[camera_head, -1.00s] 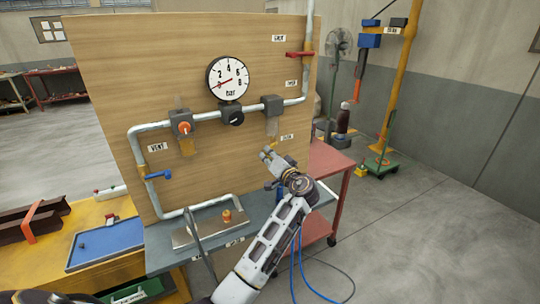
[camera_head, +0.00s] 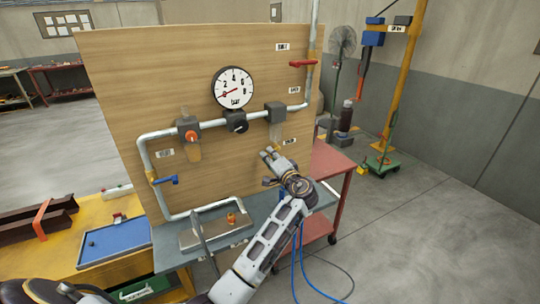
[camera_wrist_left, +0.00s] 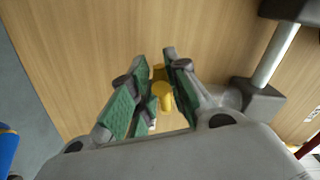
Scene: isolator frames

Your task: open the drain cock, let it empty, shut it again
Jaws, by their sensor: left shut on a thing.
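My left gripper (camera_head: 268,153) is at the right part of the wooden board, just below the right grey block (camera_head: 275,111) and its clear bowl (camera_head: 277,132). In the left wrist view, its green-padded fingers (camera_wrist_left: 154,62) are shut on a small yellow drain cock (camera_wrist_left: 161,91). The fingers partly cover the cock, and the head view hides it behind the gripper. I cannot tell how far the cock is turned or whether anything flows. The gauge (camera_head: 233,88) has a red needle near the low end. My right gripper is not in view.
Grey pipe (camera_head: 148,158) runs across the board, with a blue lever (camera_head: 167,180) at left and a red lever (camera_head: 303,63) at upper right.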

